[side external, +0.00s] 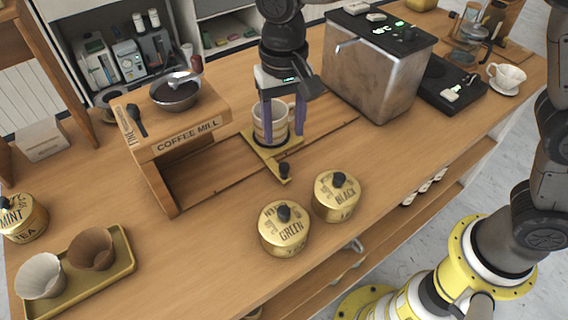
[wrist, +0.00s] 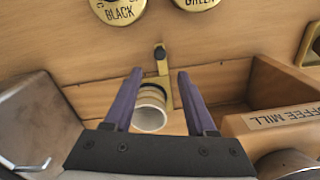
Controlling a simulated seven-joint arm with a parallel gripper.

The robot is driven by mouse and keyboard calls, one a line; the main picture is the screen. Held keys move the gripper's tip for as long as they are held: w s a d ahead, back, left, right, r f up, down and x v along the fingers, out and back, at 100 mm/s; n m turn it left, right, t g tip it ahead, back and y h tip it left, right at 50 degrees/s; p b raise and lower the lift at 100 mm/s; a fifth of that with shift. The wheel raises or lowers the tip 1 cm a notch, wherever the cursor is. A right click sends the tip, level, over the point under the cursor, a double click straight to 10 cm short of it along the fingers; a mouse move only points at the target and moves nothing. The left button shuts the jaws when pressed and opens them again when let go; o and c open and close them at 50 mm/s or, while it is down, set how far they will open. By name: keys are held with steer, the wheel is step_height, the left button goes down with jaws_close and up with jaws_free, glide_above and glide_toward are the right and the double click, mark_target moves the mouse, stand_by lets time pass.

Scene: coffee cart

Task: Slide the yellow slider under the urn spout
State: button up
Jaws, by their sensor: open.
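The yellow slider (side external: 263,150) is a flat plate with an arm that ends in a black knob (side external: 284,170). It sits in a groove in the counter, between the coffee mill and the urn. In the wrist view the slider (wrist: 167,91) lies between my fingers, its knob (wrist: 160,52) just beyond the tips. A pale banded cup (side external: 262,126) stands on the slider. My gripper (side external: 283,139) is open, with purple fingers on either side of the cup; contact cannot be told. The metal urn (side external: 372,78) stands to the right, its spout (side external: 346,45) on its left side.
The wooden coffee mill (side external: 185,138) with a bowl (side external: 175,92) stands at left. The green tin (side external: 284,232) and black tin (side external: 336,198) stand in front of the slider. The groove (side external: 335,128) runs clear on the right towards the urn.

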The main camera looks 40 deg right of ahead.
mark_target(284, 165)
step_height(284, 165, down, 11)
steer(key=shift+f, duration=0.1)
stand_by(0.3)
jaws_close()
stand_by(1.4)
